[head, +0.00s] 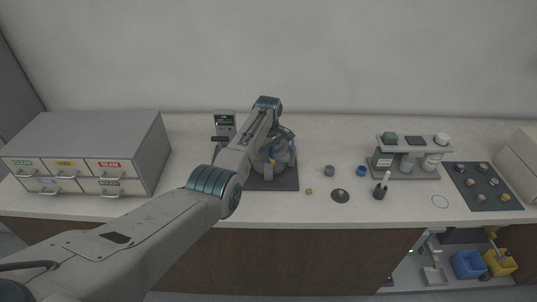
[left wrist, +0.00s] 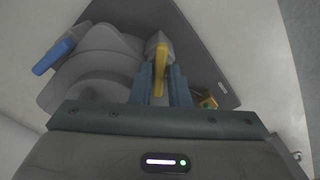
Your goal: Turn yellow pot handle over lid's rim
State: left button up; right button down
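The grey press pot (head: 283,155) stands on a dark mat (head: 287,183) and is partly hidden by my left arm in the head view. In the left wrist view its rounded grey body and lid (left wrist: 95,70) fill the upper left. The yellow pot handle (left wrist: 162,75) stands between the two fingers of my left gripper (left wrist: 163,80), which look closed close around it. A blue handle (left wrist: 53,56) sticks out at the pot's left there. My right gripper is in neither view.
A drawer cabinet (head: 85,150) stands at the left. A small device with a screen (head: 225,125) is behind my arm.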

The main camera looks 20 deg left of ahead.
pick_arm(q)
grip_shut()
jog(key=shift+m, duration=0.4)
jog(key=m+p, duration=0.1)
jog(key=m, duration=0.2)
jog(key=shift+r, duration=0.1)
jog(key=shift+m+p, duration=0.4)
jog(key=shift+m, duration=2.1)
jog(key=shift+o, duration=2.4)
grip_release()
